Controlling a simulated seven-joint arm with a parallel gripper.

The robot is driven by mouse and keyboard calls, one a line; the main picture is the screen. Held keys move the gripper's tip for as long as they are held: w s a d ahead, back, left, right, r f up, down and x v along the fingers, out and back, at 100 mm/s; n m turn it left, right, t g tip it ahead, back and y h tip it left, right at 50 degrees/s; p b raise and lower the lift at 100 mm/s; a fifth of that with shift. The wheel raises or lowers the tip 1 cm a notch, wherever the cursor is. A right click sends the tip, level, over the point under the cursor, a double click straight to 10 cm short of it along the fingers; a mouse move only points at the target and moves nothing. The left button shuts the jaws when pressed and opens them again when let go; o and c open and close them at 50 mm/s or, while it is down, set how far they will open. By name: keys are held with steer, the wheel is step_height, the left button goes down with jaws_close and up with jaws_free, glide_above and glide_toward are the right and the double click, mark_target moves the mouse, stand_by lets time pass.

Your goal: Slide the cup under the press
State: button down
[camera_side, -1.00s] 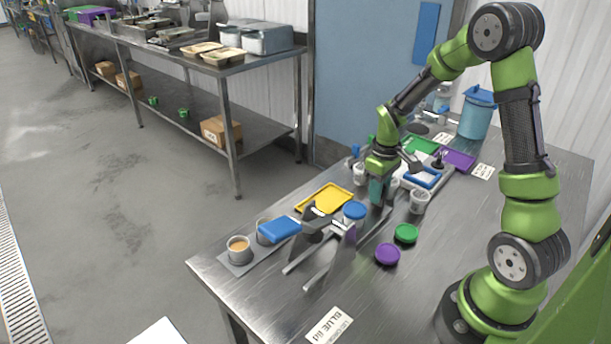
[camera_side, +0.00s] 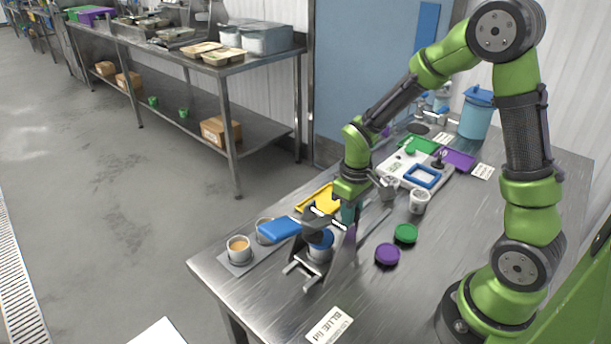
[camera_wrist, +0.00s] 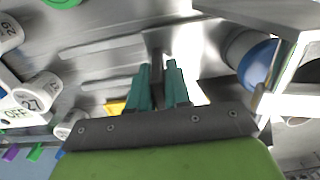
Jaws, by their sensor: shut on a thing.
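In the wrist view, the teal fingers of my gripper (camera_wrist: 158,75) are shut on a narrow dark bar (camera_wrist: 156,48). The blue-lidded cup (camera_wrist: 237,47) shows to their right, apart from the fingers, beside the metal press (camera_wrist: 288,62).
A green lid (camera_side: 406,233) and a purple lid (camera_side: 387,254) lie right of the press. A white cup (camera_side: 419,203) stands behind them.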

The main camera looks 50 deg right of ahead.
mark_target(341, 235)
steer(key=shift+a+r, duration=0.1)
steer(key=shift+a, duration=1.4)
steer(key=c, duration=1.2)
jaws_free()
steer(key=shift+o, duration=0.2)
steer(key=shift+d, duration=0.1)
steer(key=shift+r, duration=0.2)
step_height(341, 235, up, 16)
steer(key=shift+r, duration=0.25)
steer(key=shift+w, duration=0.1)
